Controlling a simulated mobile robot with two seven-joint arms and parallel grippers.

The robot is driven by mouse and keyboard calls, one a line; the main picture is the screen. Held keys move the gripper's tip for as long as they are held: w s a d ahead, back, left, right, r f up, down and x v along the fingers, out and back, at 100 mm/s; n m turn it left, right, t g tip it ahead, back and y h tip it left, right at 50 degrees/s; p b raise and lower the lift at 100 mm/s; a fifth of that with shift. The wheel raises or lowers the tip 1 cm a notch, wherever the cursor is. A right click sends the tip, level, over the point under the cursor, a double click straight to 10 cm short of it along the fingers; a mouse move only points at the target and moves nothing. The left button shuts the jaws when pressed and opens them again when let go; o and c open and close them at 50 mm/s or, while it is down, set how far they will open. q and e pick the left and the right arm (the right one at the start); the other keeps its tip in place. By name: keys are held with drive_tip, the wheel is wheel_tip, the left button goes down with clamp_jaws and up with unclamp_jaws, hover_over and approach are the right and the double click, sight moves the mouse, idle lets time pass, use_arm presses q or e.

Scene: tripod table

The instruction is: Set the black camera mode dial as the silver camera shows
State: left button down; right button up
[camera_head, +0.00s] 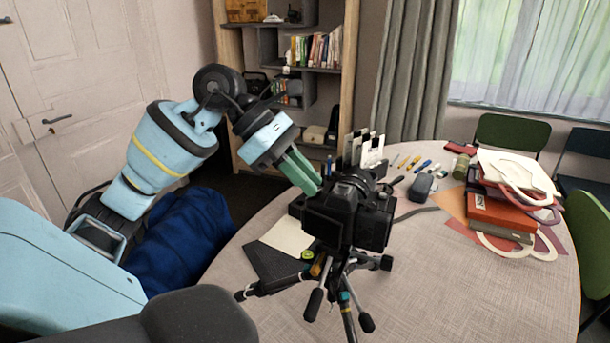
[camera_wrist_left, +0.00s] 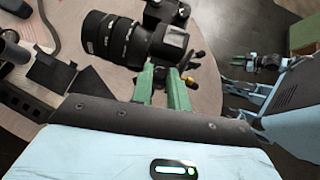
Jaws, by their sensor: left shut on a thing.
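The black camera (camera_head: 345,215) stands on a tripod (camera_head: 335,282) at the near side of the table, its lens facing away. In the left wrist view the black camera (camera_wrist_left: 165,33) shows with its long lens (camera_wrist_left: 108,40) pointing left. My left gripper (camera_head: 314,187) reaches down from the upper left to the top left end of the camera. In the wrist view its green fingers (camera_wrist_left: 163,76) are close together at the camera's edge, shut on the mode dial, which they hide. I cannot make out a silver camera. My right gripper (camera_wrist_left: 270,62) shows small in the wrist view; its opening is unclear.
The round table (camera_head: 440,275) holds a stack of books and folders (camera_head: 505,205) at the right. Pens (camera_head: 415,164) and a dark pouch (camera_head: 421,187) lie behind the camera. White-topped upright items (camera_head: 372,150) stand just beyond it. The table's front right is clear.

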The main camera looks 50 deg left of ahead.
use_arm(q)
drive_tip(key=shift+s+d+n+t+y+b, duration=0.2)
drive_tip(key=shift+n+t+y+b, duration=0.5)
drive_tip(key=shift+n+b, duration=0.5)
drive_tip(key=shift+s+d+n+t+y+b, duration=0.15)
drive_tip(key=shift+n+t+y+b, duration=0.35)
drive_tip(key=shift+n+y+b, duration=0.65)
drive_tip(key=shift+s+d+n+t+y+b, duration=0.15)
drive_tip(key=shift+n+t+y+b, duration=0.4)
drive_tip(key=shift+n+b, duration=0.65)
use_arm(e)
wheel_tip(320, 180, down, 6)
drive_tip(key=s, duration=0.1)
drive_tip(key=shift+s+f+g+p, duration=0.15)
drive_tip(key=shift+s+g+p, duration=0.05)
drive_tip(key=shift+g+p, duration=0.1)
use_arm(q)
drive_tip(key=shift+n, duration=0.45)
use_arm(e)
drive_tip(key=shift+a, duration=0.1)
drive_tip(key=shift+s, duration=0.1)
use_arm(q)
drive_tip(key=c, duration=1.3)
unclamp_jaws()
drive_tip(key=shift+c, duration=0.2)
use_arm(e)
drive_tip(key=shift+s, duration=0.1)
use_arm(q)
drive_tip(key=shift+f, duration=0.1)
